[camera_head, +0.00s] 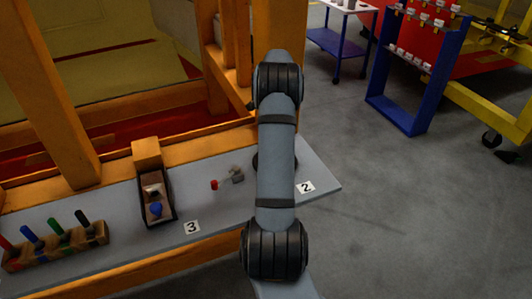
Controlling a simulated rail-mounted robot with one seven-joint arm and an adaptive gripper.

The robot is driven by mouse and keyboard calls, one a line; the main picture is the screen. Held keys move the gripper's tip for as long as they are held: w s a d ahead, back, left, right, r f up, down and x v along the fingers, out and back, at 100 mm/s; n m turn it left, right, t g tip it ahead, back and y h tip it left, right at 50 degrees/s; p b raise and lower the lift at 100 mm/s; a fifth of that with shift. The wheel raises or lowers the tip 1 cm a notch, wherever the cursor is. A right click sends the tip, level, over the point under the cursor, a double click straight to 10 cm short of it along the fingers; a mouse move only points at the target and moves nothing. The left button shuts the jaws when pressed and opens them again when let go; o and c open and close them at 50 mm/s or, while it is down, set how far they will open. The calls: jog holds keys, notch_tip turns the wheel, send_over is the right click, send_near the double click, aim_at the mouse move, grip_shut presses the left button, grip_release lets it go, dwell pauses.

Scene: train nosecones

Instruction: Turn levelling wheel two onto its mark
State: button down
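A white label with a 2 (306,187) lies on the right end of the grey bench top (322,180). I cannot see the wheel's mark. My arm stands upright across the middle of the picture, in front of this spot. My gripper does not show; the arm's upper joint is the furthest part I can make out.
A small grey fitting with a red tip (214,184) sits left of my arm. A dark housing with a blue part (155,209) stands near label 3 (192,227). A wooden rack (60,245) holds coloured handles. Orange posts rise behind the bench.

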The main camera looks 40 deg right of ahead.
dwell(0.3)
jog(key=c, duration=1.2)
grip_release()
jog(key=shift+o, duration=0.2)
notch_tip(320, 180, up, 12)
